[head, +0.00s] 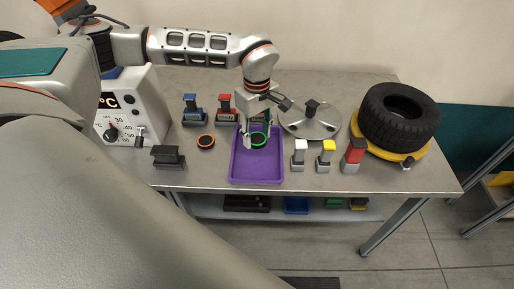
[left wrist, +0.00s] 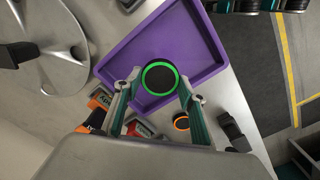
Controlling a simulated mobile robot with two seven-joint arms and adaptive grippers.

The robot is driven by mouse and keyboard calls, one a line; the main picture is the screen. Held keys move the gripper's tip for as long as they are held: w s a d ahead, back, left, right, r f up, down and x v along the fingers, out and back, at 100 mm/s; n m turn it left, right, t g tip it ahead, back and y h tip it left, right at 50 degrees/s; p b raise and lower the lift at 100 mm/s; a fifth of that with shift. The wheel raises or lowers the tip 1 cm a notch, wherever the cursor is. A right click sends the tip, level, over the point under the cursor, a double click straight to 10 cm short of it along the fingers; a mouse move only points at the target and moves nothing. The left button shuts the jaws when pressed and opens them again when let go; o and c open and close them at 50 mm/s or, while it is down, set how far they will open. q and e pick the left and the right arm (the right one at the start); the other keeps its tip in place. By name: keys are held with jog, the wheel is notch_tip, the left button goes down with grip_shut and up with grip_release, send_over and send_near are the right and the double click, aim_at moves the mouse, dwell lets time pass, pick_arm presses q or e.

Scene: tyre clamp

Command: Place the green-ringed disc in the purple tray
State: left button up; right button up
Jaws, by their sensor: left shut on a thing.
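The green-ringed disc (head: 258,139) is dark with a bright green rim. It also shows in the left wrist view (left wrist: 159,78). My left gripper (head: 257,143) is shut on the disc, with one finger on each side of it, and points down over the far half of the purple tray (head: 257,172). In the left wrist view the tray (left wrist: 200,50) lies behind the disc, and its bare floor shows around it. I cannot tell how far the disc is above the tray floor. My right gripper is not in view.
An orange-ringed disc (head: 205,141) lies left of the tray, near a black block (head: 168,156). White (head: 299,154), yellow-topped (head: 326,156) and red-topped (head: 353,155) pieces stand to its right. A round metal plate (head: 312,122) and a tyre (head: 398,117) are further right.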

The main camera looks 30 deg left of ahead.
aim_at(257, 156)
pick_arm(q)
notch_tip(257, 156, down, 6)
jog(key=shift+f, duration=0.25)
dwell(0.4)
jog(key=o, duration=1.1)
jog(key=shift+f, duration=0.1)
notch_tip(257, 156, up, 12)
jog(key=shift+r, duration=0.2)
